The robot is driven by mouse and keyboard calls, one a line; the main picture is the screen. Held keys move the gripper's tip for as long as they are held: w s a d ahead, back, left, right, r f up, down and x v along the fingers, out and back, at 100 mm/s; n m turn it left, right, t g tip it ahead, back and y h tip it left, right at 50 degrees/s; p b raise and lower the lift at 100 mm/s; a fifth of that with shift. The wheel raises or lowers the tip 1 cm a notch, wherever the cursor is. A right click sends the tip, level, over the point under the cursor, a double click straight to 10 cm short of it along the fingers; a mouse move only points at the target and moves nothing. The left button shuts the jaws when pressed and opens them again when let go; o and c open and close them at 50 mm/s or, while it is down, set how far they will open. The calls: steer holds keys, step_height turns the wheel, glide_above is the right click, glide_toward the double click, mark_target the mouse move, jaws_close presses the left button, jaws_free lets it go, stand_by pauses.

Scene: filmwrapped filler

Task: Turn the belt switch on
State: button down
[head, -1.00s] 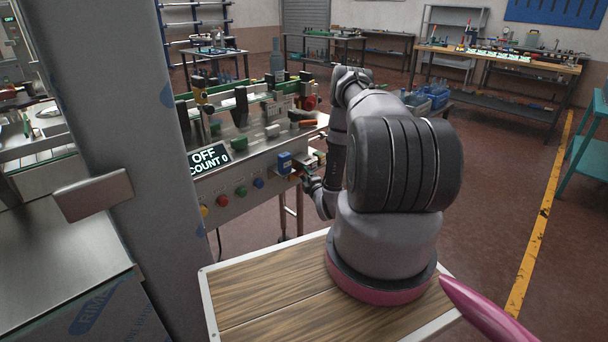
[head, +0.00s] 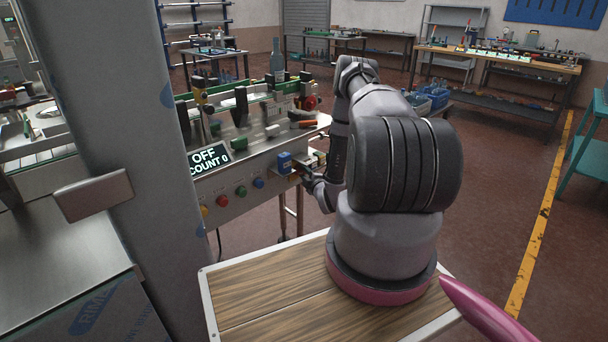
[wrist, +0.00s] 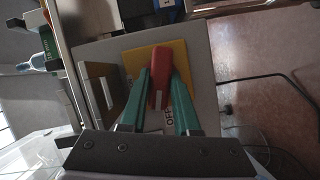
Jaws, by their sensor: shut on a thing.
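The belt switch is a red handle (wrist: 161,63) on a yellow plate (wrist: 133,60) in the wrist view, with the word OFF printed beside it. My gripper (wrist: 160,78) has its two teal fingers on either side of the red handle and is shut on it. In the head view my gripper (head: 308,178) is at the right end of the machine's front panel, and the handle is hard to make out there. The machine's display (head: 208,160) reads OFF and COUNT 0.
A grey post (head: 120,150) stands at the left. The floor on the right is open.

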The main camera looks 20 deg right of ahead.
steer(key=shift+d+r+m+g+y, duration=0.1)
steer(key=shift+m+g+y, duration=0.7)
steer(key=shift+m, duration=0.95)
steer(key=shift+d+m+g+y, duration=0.1)
steer(key=shift+m+g+y, duration=0.7)
steer(key=shift+m, duration=1)
steer(key=shift+d+r+m+g+y, duration=0.1)
steer(key=shift+m+g+y, duration=0.4)
steer(key=shift+m+y, duration=0.9)
steer(key=shift+w+m+h, duration=0.1)
steer(key=shift+m+h, duration=0.3)
steer(key=shift+m, duration=0.05)
steer(key=c, duration=0.6)
jaws_free()
steer(key=shift+c, duration=0.2)
steer(key=v, duration=1)
steer(key=shift+s+d, duration=0.15)
steer(key=shift+s, duration=0.2)
steer(key=shift+r, duration=0.1)
